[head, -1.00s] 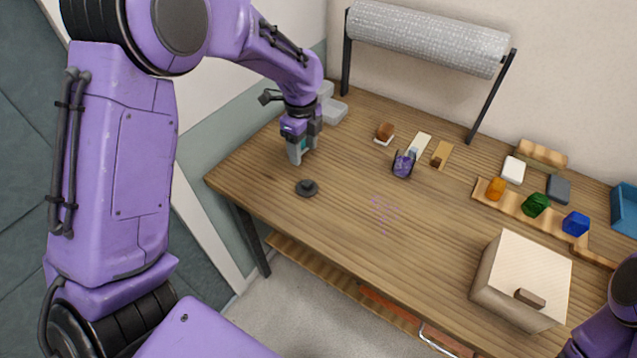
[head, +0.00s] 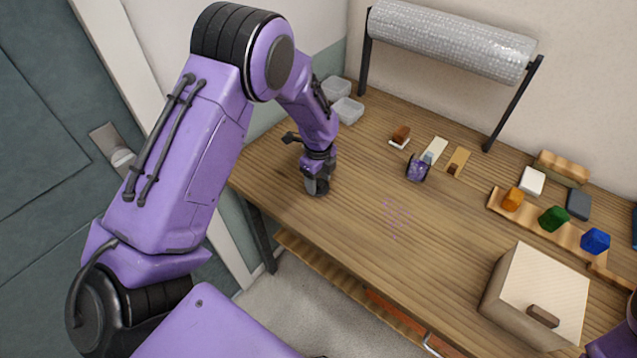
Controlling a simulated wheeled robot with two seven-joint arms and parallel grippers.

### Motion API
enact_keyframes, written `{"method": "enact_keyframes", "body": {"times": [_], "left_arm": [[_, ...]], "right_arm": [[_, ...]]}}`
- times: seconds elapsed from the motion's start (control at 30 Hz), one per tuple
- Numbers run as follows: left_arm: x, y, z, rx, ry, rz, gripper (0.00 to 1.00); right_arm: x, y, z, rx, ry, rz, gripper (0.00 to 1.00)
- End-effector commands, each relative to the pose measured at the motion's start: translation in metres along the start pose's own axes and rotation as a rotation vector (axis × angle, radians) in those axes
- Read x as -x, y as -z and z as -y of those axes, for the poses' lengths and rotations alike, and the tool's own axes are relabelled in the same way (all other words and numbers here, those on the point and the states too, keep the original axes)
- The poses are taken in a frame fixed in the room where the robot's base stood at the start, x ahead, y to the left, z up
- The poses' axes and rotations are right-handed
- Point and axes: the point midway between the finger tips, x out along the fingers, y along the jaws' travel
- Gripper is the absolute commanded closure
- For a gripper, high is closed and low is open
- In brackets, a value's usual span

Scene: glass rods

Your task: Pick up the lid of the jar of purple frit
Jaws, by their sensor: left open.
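The dark grey round lid (head: 319,192) lies on the table at the left, close to the front edge. My left gripper (head: 317,186) is open and points down right over it, with the fingers at the lid. The gripper hides most of the lid, and I cannot tell whether the fingers touch it. The jar of purple frit (head: 417,169) is a small purple vessel near the table's middle, apart from the gripper. Purple grains (head: 396,214) lie scattered on the wood in front of it. My right gripper is out of view.
Two clear tubs (head: 347,110) stand at the back left. A beige box (head: 541,292) stands at the front right. Orange, green and blue pieces (head: 553,219) sit on a wooden strip at the right. A wrap roll (head: 450,40) hangs behind. The table's middle front is clear.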

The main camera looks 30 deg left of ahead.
Motion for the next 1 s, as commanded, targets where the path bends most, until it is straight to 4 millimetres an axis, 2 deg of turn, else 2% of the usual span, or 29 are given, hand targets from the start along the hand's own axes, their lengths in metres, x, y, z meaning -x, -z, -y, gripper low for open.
{"method": "enact_keyframes", "body": {"times": [0.2,0.37,0.4,0.8,0.93,1.0], "left_arm": [[-0.002,0.000,0.000,0.000,0.001,0.000,0.43],[-0.002,0.000,0.000,0.000,0.001,0.000,0.95],[-0.002,0.000,0.000,0.000,0.001,0.000,1.00],[0.004,0.000,0.001,0.000,0.003,0.000,1.00],[0.023,-0.001,0.002,0.000,0.008,-0.001,1.00],[0.042,0.000,-0.010,0.001,0.006,-0.001,1.00]], "right_arm": [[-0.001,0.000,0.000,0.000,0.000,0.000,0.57],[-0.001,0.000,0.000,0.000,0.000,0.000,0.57],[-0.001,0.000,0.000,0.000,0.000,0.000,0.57],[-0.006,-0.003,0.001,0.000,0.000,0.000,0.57],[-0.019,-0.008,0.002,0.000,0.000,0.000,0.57],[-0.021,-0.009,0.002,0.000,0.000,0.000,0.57]]}}
